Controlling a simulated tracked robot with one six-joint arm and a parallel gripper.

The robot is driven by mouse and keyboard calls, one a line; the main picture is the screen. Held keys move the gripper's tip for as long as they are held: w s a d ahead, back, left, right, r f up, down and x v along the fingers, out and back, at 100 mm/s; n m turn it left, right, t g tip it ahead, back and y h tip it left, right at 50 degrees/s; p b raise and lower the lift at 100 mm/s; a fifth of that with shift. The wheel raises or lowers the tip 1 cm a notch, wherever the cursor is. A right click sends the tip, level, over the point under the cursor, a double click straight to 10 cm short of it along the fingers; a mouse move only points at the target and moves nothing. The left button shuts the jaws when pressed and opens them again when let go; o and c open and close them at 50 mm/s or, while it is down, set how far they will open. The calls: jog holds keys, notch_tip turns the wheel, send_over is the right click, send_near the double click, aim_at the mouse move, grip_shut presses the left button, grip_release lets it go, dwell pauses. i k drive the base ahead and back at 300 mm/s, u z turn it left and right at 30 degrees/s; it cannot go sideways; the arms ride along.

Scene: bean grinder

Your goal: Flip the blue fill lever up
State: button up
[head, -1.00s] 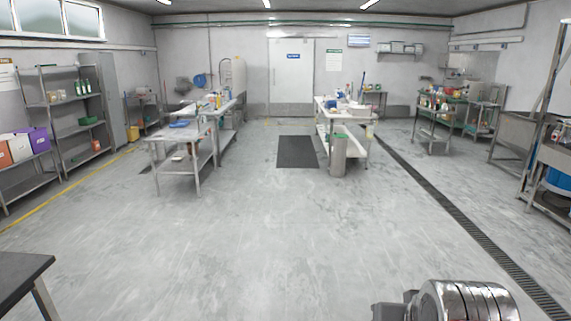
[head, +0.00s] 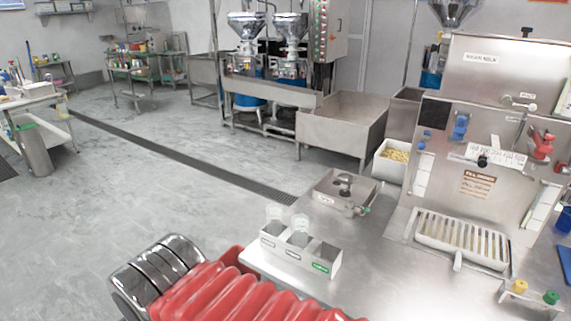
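A steel machine (head: 472,185) with a tall front panel stands on a steel bench at the right of the head view. A small blue lever (head: 461,125) is on the upper left of this panel. It is too small to tell whether it points up or down. A similar red lever (head: 543,145) is on the panel's right side. Between them is a white scale strip (head: 495,154). My gripper is not visible. Only my arm, with a chrome joint and red ribbed sleeve, shows at the bottom left, apart from the machine.
The steel bench top (head: 385,255) carries a divided holder (head: 301,246) with clear containers, a steel box (head: 343,188) and a slotted white tray (head: 463,240). Yellow (head: 519,287) and green (head: 551,297) knobs are at the lower right. Open floor (head: 130,190) lies to the left.

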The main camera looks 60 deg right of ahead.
aim_at(421, 145)
jog(key=z, duration=4.05)
